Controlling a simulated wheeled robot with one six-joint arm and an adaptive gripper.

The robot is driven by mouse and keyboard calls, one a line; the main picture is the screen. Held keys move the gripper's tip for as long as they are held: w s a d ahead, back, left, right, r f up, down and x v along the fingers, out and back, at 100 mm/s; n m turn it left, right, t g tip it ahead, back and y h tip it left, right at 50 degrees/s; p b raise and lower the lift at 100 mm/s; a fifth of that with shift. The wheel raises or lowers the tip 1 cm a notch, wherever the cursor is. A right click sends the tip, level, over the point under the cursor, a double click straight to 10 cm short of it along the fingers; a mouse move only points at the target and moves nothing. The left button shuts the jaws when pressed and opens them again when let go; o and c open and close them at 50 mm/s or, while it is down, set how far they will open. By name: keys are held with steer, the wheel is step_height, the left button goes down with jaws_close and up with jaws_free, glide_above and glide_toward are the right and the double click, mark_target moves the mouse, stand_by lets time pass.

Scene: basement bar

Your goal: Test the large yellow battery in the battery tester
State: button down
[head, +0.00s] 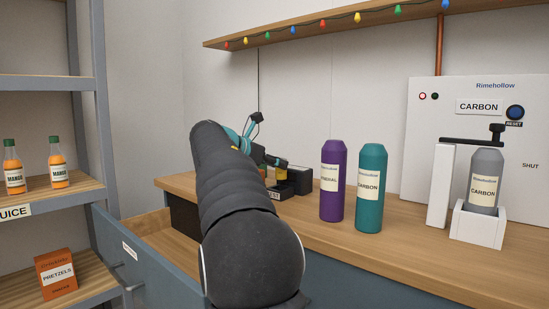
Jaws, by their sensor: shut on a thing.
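My gripper (275,162) is at the far left part of the counter, partly hidden behind my dark arm. It is shut on the yellow battery (281,174), which shows as a small yellow piece below the fingers. The black battery tester (299,181) stands on the counter right at the battery, with a partly hidden pale label low on its front. The battery is at or just above the tester; I cannot tell whether it touches the contacts.
A purple bottle (332,181) and a teal CARBON bottle (370,189) stand on the counter (410,245). A grey CARBON bottle (485,181) sits in a white holder on the white panel machine (430,115). An open drawer (131,255) juts out left, near a shelf (50,83) with juice and pretzels.

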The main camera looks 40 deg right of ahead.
steer(key=shift+a+f+b, duration=0.1)
steer(key=shift+f+b, duration=0.7)
steer(key=shift+f, duration=1.95)
steer(key=c, duration=1.2)
jaws_free()
steer(key=shift+s, duration=0.1)
steer(key=o, duration=0.4)
steer(key=shift+d+f, duration=0.1)
steer(key=shift+d, duration=0.15)
steer(key=shift+o, duration=0.4)
steer(key=shift+a+r, duration=0.15)
steer(key=shift+r, duration=0.1)
step_height(320, 180, up, 10)
